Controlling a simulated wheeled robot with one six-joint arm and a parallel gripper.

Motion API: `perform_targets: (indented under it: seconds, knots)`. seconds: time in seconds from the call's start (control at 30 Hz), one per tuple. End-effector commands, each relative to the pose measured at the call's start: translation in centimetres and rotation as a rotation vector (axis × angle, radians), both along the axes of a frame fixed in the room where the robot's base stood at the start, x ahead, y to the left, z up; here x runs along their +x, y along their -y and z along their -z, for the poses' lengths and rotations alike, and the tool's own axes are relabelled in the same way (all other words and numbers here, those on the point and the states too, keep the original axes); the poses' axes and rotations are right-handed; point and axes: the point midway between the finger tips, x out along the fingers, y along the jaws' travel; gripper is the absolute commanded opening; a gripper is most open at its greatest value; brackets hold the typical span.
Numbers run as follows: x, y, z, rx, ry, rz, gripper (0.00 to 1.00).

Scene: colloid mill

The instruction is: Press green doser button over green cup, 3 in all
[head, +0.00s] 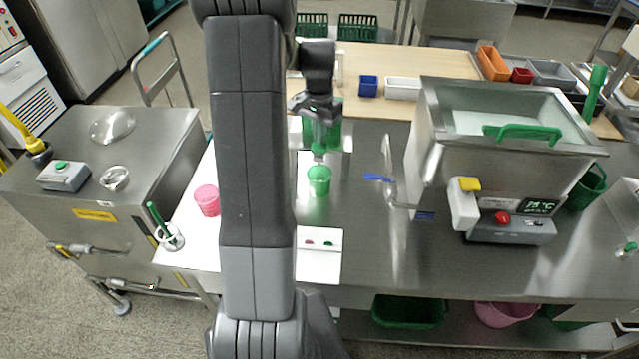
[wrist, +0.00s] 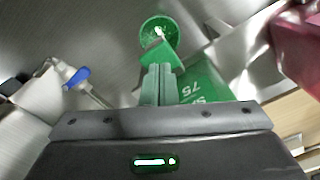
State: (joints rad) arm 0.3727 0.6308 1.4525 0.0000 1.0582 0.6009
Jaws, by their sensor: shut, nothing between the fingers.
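The green cup (head: 319,181) stands upright on the steel table, below the green doser (head: 335,133). In the wrist view the cup (wrist: 159,33) shows from above with a small white patch inside; I cannot tell what it is. The doser's green body (wrist: 205,88) carries the marking 75. A flat green piece (wrist: 161,55), apparently the doser's button or spout, lies just past my fingertips and overlaps the cup's rim in that view. My gripper (head: 319,140) is shut and empty, pointing down in front of the doser. The wrist view shows its closed fingers (wrist: 158,70). Contact with the green piece cannot be told.
A pink cup (head: 207,200) stands on the white mat, left of my arm. A small plate with a red and a green dot (head: 319,242) lies in front. A blue-handled valve (head: 378,178) and the large steel tank (head: 500,160) stand to the right.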

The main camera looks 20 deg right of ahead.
Motion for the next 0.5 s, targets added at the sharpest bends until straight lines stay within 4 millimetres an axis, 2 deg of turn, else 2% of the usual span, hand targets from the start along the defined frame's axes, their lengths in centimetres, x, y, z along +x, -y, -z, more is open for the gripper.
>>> perform_targets:
  seconds: [0.5]
  knots:
    - [0.0,0.0,1.7,0.001,-0.001,0.000,0.00]
